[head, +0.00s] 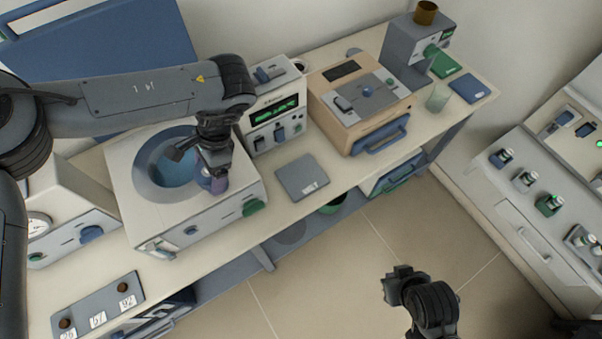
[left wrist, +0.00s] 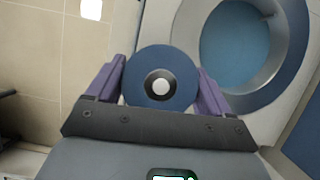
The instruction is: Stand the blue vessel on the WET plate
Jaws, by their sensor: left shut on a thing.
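My left gripper (head: 213,182) is over the front right rim of the round-welled machine in the head view. In the left wrist view its purple fingers (left wrist: 157,88) are shut on both sides of the blue vessel (left wrist: 136,88), seen end-on as a blue disc with a dark ring and pale centre. The vessel is mostly hidden by the gripper in the head view.
The machine (head: 120,180) has a deep blue well (head: 178,165). Behind the grey plate stand a display unit (head: 275,112) and a tan furnace (head: 335,110). A green plate (head: 444,64), a blue plate (head: 470,88) and a glass beaker (head: 438,97) are at the far right end.

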